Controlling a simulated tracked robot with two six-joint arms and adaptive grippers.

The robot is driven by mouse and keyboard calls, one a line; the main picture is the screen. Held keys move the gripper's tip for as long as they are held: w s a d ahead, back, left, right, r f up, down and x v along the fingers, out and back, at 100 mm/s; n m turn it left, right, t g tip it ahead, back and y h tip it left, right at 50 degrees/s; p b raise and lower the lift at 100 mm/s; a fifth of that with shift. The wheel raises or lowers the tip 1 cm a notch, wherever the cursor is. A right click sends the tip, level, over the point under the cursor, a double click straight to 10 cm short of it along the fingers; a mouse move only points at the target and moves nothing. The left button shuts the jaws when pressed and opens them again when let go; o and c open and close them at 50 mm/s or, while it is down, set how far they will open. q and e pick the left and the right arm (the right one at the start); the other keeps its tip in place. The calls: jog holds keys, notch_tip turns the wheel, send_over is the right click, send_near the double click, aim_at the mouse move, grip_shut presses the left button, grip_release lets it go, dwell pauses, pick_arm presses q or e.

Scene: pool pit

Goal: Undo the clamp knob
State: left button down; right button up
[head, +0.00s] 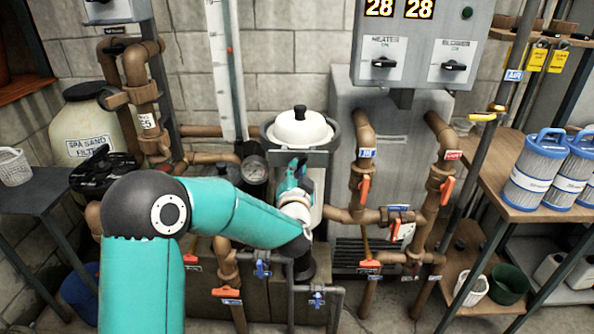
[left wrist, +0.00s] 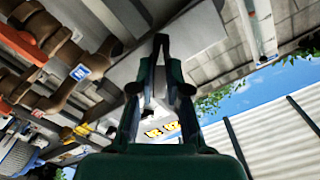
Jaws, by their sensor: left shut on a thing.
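A white domed lid (head: 300,130) with a black knob on top sits on a round vessel behind a grey bracket (head: 322,158). My left gripper (head: 296,166) reaches up to the front of this bracket, below the lid. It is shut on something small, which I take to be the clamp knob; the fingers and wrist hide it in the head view. In the left wrist view the dark fingers (left wrist: 161,45) come close together at their tips, against a grey surface, and the held part does not show clearly. My right gripper is not in view.
Brown pipes with orange-handled valves (head: 364,187) stand close to the right. A pressure gauge (head: 254,168) is just left of my gripper. A grey control box (head: 425,45) hangs above right. Blue filter cartridges (head: 537,172) stand on the right shelf.

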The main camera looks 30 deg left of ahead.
pick_arm(q)
jog(key=n+b, duration=2.2)
jog(key=n, duration=0.4)
jog(key=shift+n, duration=0.3)
jog(key=c, duration=1)
grip_release()
jog(key=shift+f, duration=0.1)
jog(key=shift+c, duration=0.2)
jog(key=b+v, duration=0.1)
jog(key=v, duration=0.6)
